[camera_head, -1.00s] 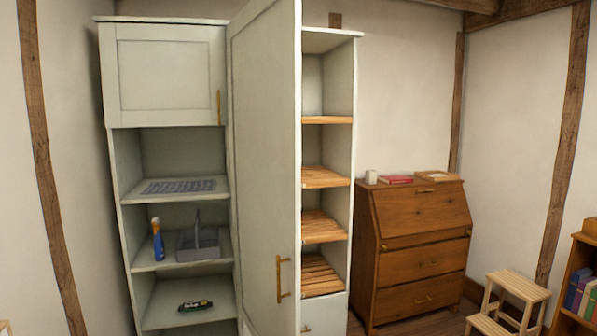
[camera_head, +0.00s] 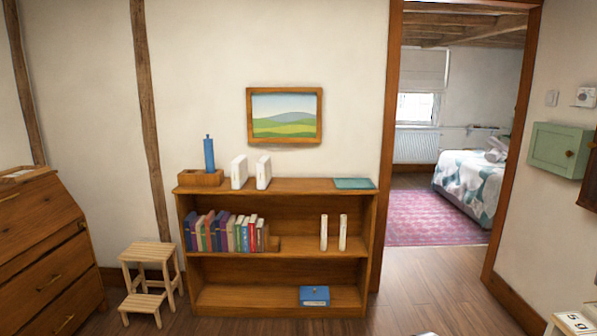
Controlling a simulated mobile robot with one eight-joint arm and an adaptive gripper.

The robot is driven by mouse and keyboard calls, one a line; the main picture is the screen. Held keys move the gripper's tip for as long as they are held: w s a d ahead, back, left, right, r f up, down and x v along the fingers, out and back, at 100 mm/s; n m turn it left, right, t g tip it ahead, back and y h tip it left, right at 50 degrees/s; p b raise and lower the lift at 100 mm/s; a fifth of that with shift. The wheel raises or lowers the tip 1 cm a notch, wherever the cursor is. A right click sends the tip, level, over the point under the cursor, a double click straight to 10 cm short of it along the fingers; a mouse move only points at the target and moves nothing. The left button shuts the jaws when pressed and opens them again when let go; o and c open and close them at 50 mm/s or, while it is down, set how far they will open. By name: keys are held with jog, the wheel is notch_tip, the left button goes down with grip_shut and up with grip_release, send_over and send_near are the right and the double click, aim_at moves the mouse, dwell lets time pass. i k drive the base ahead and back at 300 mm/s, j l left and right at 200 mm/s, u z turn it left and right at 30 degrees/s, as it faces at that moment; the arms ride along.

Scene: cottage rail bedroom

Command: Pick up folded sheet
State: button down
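No thing that I can clearly make out as a folded sheet shows in the head view. A flat teal item (camera_head: 354,183) lies on the right end of the bookcase top; I cannot tell if it is cloth. Through the doorway, a bed (camera_head: 468,180) has a white and teal patterned cover, with a pale heap (camera_head: 497,150) on it that is too small to make out. My gripper is not in view. A small grey shape at the bottom edge is too cut off to identify.
A wooden bookcase (camera_head: 278,187) stands against the wall, with a step stool (camera_head: 150,255) and a drawer desk (camera_head: 45,250) to its left. The doorway on the right is open onto a pink rug (camera_head: 425,217). The wood floor (camera_head: 400,280) before it looks clear.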

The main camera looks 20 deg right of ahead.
aim_at(239, 166)
jog(key=i+j, duration=0.2)
jog(key=i, duration=0.2)
jog(key=i+j, duration=0.2)
jog(key=i, duration=0.2)
jog(key=i+j+z, duration=0.1)
jog(key=i, duration=0.25)
jog(key=j+u, duration=0.1)
jog(key=u, duration=2.75)
jog(key=z, duration=2.9)
